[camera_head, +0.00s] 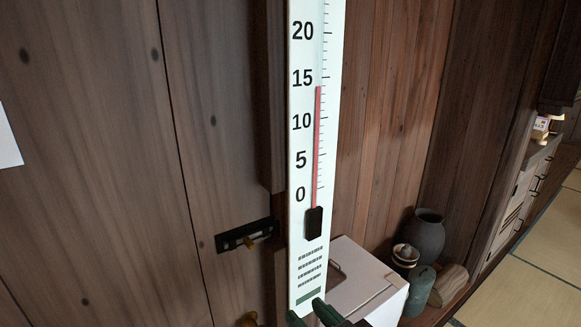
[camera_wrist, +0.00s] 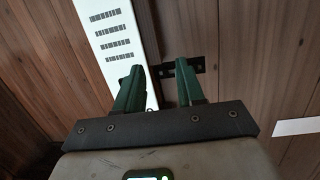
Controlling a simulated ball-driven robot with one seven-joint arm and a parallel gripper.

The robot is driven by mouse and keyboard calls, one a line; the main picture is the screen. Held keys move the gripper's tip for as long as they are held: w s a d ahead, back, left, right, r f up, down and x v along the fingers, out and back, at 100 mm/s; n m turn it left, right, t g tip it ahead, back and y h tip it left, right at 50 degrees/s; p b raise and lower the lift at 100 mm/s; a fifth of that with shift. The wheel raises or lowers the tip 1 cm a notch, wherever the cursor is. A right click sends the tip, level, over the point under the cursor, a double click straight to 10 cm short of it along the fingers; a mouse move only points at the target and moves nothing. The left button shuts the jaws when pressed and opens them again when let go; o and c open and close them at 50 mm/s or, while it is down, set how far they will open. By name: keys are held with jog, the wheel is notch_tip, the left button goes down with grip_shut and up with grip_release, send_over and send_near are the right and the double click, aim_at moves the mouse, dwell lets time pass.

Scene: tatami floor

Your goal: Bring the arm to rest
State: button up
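My gripper shows its two green fingers at the bottom edge of the head view (camera_head: 309,312), in front of the lower end of a tall white thermometer board (camera_head: 307,232). In the wrist view my gripper (camera_wrist: 160,68) is open, with a clear gap and nothing between the fingers. The left finger overlaps the board (camera_wrist: 105,18) in that view; I cannot tell whether it touches it. The right finger overlaps a dark latch plate (camera_wrist: 198,65). Most of my arm is out of view.
Left of the board is a plank wall with the latch (camera_head: 245,234). To the right are a white box (camera_head: 362,285), a dark jar (camera_head: 425,235), a green canister (camera_head: 418,290) and a cabinet (camera_head: 522,190). Tatami floor (camera_head: 535,285) lies clear at far right.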

jog(key=s+d+f+m+g+h, duration=0.2)
jog(key=s+d+f+g+h, duration=0.15)
jog(key=d+f, duration=0.45)
jog(key=s+d+f+m+g+h, duration=0.1)
jog(key=s+d+f+g+h, duration=0.1)
jog(key=s+d+f, duration=0.6)
jog(key=s+d+f+m+g+h, duration=0.2)
jog(key=s+d+f+g, duration=0.5)
jog(key=s+f, duration=0.5)
jog(key=shift+s+d+f+m+h, duration=0.35)
jog(key=shift+s+d+m, duration=0.3)
jog(key=shift+s, duration=0.5)
